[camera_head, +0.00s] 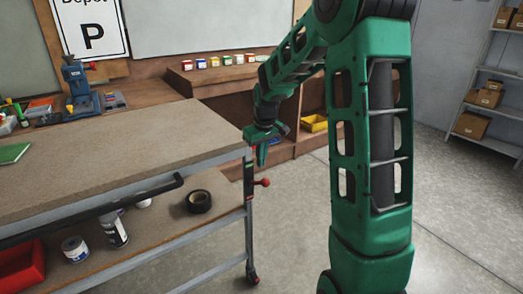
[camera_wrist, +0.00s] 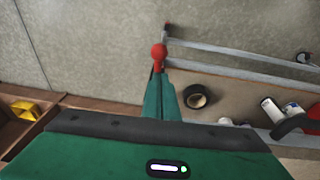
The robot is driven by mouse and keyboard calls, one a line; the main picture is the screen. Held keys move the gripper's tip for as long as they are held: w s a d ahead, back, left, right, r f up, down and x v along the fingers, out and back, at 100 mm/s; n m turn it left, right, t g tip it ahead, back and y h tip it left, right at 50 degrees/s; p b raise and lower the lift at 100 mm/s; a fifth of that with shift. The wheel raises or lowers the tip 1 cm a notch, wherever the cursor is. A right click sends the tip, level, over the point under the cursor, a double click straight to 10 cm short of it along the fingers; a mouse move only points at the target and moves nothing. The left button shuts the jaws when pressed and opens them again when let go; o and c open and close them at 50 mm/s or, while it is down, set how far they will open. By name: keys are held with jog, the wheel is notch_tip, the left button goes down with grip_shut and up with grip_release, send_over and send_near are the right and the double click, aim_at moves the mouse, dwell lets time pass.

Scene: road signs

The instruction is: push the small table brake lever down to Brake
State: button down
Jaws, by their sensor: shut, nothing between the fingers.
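The small table (camera_head: 120,150) has a brown top and a lower shelf on grey legs. Its brake lever has a red ball knob (camera_head: 263,182) that sticks out to the right from the near right leg, below the tabletop. A small marked plate (camera_head: 249,172) sits on that leg; its words are too small to read. My gripper (camera_head: 262,164) is shut and empty, pointing down above the knob. In the wrist view the red knob (camera_wrist: 158,52) shows just beyond the shut green fingertips (camera_wrist: 160,78). I cannot tell whether they touch.
A black tape roll (camera_head: 199,201), cans (camera_head: 75,249) and a red bin (camera_head: 22,268) are on the lower shelf. A black handle bar (camera_head: 95,212) runs along the table's front. A workbench (camera_head: 215,88) stands behind. The floor right of the table is clear.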

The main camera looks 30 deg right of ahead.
send_over(259, 183)
jog(key=s, duration=0.2)
jog(key=shift+s+d+f, duration=0.1)
jog(key=shift+d+f, duration=0.05)
jog(key=shift+f, duration=1.05)
jog(key=shift+s+d+f, duration=0.1)
jog(key=shift+f, duration=1.1)
